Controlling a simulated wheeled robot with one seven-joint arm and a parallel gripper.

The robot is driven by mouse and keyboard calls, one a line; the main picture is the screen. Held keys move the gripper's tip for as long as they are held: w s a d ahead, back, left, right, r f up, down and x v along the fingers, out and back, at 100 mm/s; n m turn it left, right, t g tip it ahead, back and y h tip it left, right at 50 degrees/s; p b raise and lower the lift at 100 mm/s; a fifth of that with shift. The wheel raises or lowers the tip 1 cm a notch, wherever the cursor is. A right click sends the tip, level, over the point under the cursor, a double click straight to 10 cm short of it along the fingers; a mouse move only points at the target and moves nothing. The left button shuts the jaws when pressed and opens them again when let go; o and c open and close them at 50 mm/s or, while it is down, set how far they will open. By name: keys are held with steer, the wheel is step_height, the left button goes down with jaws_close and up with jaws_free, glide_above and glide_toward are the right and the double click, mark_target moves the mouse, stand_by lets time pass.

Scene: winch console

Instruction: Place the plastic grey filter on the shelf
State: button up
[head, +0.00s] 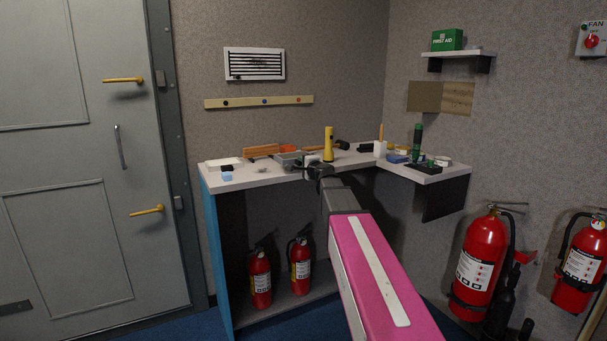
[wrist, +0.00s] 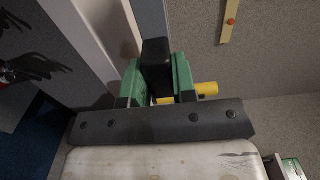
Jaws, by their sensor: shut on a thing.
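My gripper (head: 319,172) reaches to the front edge of the console top in the head view. In the wrist view, my gripper (wrist: 157,88) has its green fingers on either side of a dark grey, box-shaped piece, which looks like the grey filter (wrist: 155,60). It is shut on this piece. In the head view the gripper hides most of the held piece, and I cannot tell whether it touches the console top. The white wall shelf (head: 482,54) is at the upper right, with a green first aid box (head: 447,40) on its left part.
A yellow flashlight (head: 328,144) stands just behind my gripper. A grey tray (head: 290,158), an orange-brown block (head: 261,150) and other small items crowd the console top (head: 255,176). A panel (head: 440,97) hangs below the shelf. The shelf's right part is bare.

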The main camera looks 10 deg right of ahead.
steer(key=shift+w+d+f, duration=0.1)
steer(key=shift+f, duration=2.15)
steer(key=o, duration=0.9)
